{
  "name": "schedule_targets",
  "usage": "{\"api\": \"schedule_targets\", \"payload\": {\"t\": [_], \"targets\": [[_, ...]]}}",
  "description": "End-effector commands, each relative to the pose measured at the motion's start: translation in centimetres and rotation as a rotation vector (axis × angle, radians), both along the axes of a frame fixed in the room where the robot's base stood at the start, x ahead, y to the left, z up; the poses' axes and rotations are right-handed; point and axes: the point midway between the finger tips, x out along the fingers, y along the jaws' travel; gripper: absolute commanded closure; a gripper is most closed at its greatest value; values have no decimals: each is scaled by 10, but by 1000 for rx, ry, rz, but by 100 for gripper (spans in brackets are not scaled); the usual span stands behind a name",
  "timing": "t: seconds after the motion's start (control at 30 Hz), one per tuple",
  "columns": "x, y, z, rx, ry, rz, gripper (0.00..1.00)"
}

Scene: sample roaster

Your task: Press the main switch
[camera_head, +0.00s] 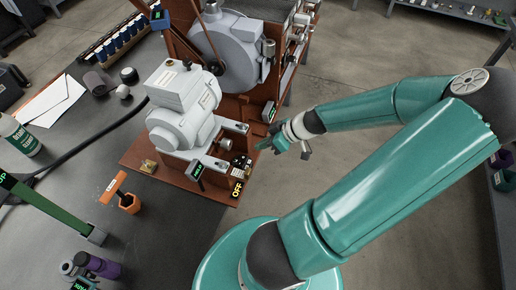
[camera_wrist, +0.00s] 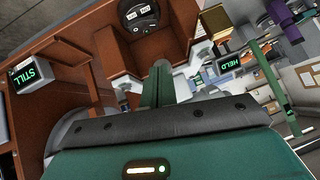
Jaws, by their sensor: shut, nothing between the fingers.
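The main switch (camera_head: 240,164) looks like a small dark fitting on the front right corner of the machine's brown base. In the wrist view a round black switch face (camera_wrist: 140,15) with small pale labels sits in a brown recess at the top. My gripper (camera_head: 259,145) is shut and empty, up and to the right of the switch in the head view. Its green fingers (camera_wrist: 161,68) point toward the recess in the wrist view, apparently short of the switch face. The exact gap cannot be told.
A display reading STILL (camera_wrist: 38,75) and one reading HELD (camera_wrist: 229,64) flank the recess. A grey motor (camera_head: 183,120) stands on the brown base. An orange-handled tool (camera_head: 128,202), a bottle (camera_head: 20,137) and a purple cylinder (camera_head: 100,265) are on the dark bench.

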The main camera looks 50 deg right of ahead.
Motion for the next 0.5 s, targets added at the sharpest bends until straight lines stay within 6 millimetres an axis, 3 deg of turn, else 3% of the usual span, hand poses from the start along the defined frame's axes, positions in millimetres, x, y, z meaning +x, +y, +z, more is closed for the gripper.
{"api": "schedule_targets", "payload": {"t": [0.43, 0.5], "targets": [[53, 35, -59, 5, 0, 2, 100], [51, 36, -72, 6, 1, -3, 100]]}}
